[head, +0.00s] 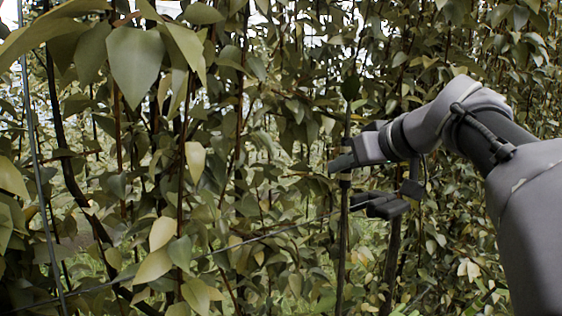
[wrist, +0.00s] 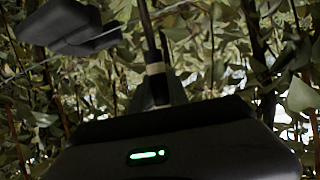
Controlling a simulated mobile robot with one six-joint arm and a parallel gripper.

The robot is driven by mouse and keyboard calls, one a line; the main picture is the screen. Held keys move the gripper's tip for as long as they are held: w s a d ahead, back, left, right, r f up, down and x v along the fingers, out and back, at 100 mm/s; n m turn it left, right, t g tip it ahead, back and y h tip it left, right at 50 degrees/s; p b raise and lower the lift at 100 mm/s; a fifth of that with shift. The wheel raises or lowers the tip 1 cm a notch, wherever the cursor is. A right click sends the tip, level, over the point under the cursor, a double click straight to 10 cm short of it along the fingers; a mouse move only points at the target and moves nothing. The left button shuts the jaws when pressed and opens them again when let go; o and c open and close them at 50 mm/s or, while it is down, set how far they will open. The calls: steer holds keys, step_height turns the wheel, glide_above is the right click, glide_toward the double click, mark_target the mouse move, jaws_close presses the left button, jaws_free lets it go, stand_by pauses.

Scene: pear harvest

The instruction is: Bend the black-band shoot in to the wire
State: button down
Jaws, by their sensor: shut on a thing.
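The black-band shoot (head: 341,240) stands nearly upright in the head view, with a dark leaf at its top. In the wrist view the shoot (wrist: 147,25) runs down from the top edge, with a dark band (wrist: 153,56) and a pale band (wrist: 155,69) on it. My gripper (head: 358,184) reaches in from the right and is shut on the shoot near the bands. The grip itself is partly hidden by the dark fingers. A thin wire (head: 265,236) slants through the leaves left of the shoot, apart from the grip and lower.
Dense leafy branches fill the background. Large leaves (head: 135,62) hang close at the upper left. A thick dark stem (head: 75,185) leans at the left, beside a thin upright line (head: 38,170). Another brown stem (head: 391,262) stands just right of the shoot, below my gripper.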

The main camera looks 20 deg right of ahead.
steer(key=c, duration=1.5)
jaws_free()
steer(key=shift+o, duration=1.1)
steer(key=shift+w+a, duration=0.1)
steer(key=b+v, duration=0.2)
steer(key=v, duration=1.5)
steer(key=shift+s+r, duration=0.15)
steer(key=shift+s, duration=0.1)
